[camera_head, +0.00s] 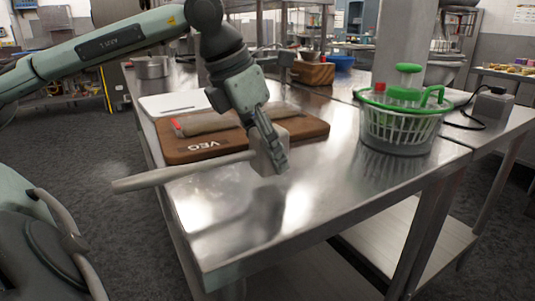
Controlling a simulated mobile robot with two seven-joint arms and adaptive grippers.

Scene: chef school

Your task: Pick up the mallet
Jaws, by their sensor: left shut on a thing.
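The mallet has a long pale handle (185,173) that sticks out to the left past the table's edge. Its grey block head (268,155) is partly hidden behind my left gripper. My left gripper (280,165) comes down from above and is shut on the mallet at its head end. The mallet appears at or just above the steel table, in front of the cutting board; I cannot tell whether it touches the surface. My right gripper is not in view.
A brown cutting board (190,150) marked VEG bears a long rolled item (215,122). A white board (170,104) lies behind it. A salad spinner (400,125) with green parts stands at the right. The steel table's front (330,190) is clear.

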